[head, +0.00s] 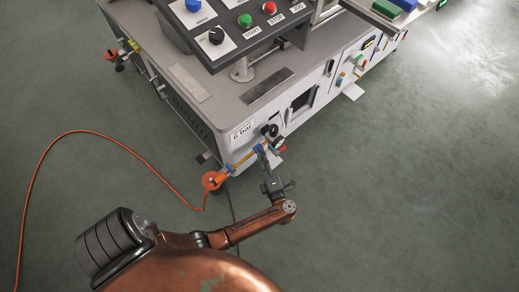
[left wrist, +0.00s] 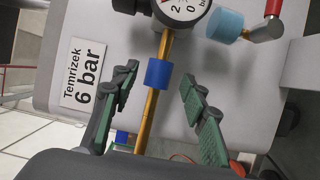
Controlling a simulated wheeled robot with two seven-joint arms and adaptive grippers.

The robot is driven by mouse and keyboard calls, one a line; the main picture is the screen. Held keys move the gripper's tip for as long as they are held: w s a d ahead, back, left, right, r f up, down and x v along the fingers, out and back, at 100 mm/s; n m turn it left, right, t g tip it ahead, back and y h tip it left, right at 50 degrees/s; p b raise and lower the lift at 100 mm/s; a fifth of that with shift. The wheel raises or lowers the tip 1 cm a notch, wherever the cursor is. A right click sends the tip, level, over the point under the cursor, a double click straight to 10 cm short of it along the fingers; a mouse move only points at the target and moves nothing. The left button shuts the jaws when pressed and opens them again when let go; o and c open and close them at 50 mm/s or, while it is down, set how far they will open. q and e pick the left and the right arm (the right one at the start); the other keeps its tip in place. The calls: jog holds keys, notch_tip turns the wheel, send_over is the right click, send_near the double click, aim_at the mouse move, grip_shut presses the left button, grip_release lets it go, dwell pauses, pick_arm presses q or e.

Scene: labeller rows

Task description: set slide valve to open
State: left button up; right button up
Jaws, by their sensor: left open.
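A brass pipe (left wrist: 150,112) runs down from a round pressure gauge (left wrist: 181,8) and carries a blue sleeve (left wrist: 159,73), which looks like the slide valve. In the head view the yellow pipe (head: 243,160) sits at the machine's near corner with the blue sleeve (head: 258,148) close to the gauge. My left gripper (left wrist: 160,80) is open, with one green-padded finger on each side of the sleeve and pipe and visible gaps between. In the head view my left gripper (head: 264,156) reaches up to the pipe. My right gripper is not in view.
A "Temrizek 6 bar" label (left wrist: 84,74) is on the panel behind. A light blue cylinder (left wrist: 225,24) sits beside the gauge. An orange hose (head: 110,136) runs from a red-orange fitting (head: 212,180) across the floor. A button panel (head: 245,25) is above. The floor right is clear.

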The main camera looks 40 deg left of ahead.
pick_arm(q)
jog(key=v, duration=0.8)
jog(key=shift+w, duration=0.1)
